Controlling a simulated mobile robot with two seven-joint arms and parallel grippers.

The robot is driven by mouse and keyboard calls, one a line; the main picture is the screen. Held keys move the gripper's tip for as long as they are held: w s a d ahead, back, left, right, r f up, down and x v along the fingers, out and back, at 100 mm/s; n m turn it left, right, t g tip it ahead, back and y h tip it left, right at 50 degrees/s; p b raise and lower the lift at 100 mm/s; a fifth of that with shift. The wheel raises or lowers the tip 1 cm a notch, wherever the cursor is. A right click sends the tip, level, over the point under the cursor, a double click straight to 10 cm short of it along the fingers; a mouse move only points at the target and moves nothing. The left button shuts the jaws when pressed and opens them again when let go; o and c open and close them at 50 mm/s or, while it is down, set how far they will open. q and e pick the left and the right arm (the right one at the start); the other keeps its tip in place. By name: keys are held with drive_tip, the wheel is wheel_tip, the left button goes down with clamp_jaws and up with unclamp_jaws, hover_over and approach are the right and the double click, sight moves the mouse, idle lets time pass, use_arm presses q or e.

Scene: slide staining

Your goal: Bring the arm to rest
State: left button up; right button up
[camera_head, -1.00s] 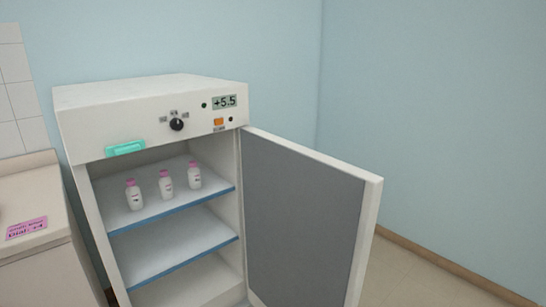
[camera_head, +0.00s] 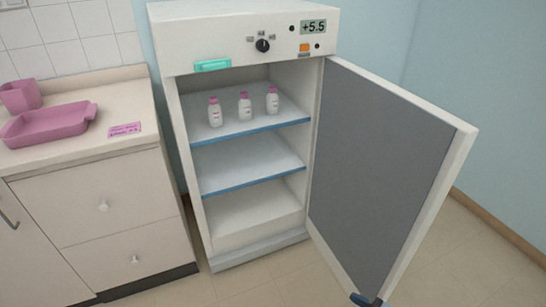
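A small dark blue and black tip, apparently my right gripper (camera_head: 368,300), shows at the bottom edge, by the lower corner of the open fridge door (camera_head: 385,165). Most of it is cut off, so I cannot tell whether it is open, shut or touching the door. My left gripper is out of view. The white fridge (camera_head: 205,165) stands open, with its door swung out to the right.
Three white bottles with pink caps (camera_head: 244,106) stand on the fridge's top shelf. The display (camera_head: 313,27) reads +5.5. On the left, a counter (camera_head: 120,95) holds a pink tray (camera_head: 48,124), a pink container (camera_head: 20,96) and a pink label (camera_head: 124,130). Floor shows right of the door.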

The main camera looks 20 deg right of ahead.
drive_tip(key=s+a+r+n+g+h, duration=0.2)
drive_tip(key=s+a+r+g+h, duration=0.35)
drive_tip(key=r, duration=0.25)
drive_tip(key=w+a+r+m+t, duration=0.2)
drive_tip(key=a+m, duration=0.3)
drive_tip(key=a, duration=0.5)
use_arm(q)
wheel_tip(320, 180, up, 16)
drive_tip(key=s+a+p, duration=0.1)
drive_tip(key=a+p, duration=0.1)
drive_tip(key=p, duration=2.2)
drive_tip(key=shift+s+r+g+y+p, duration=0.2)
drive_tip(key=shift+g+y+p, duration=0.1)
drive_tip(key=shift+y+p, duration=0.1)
use_arm(e)
wheel_tip(320, 180, up, 16)
drive_tip(key=s+d, duration=0.1)
drive_tip(key=shift+d+r+m, duration=0.25)
drive_tip(key=shift+m, duration=0.05)
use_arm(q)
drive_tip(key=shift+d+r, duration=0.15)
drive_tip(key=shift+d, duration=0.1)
use_arm(e)
drive_tip(key=shift+d+h, duration=0.15)
drive_tip(key=shift+h, duration=0.1)
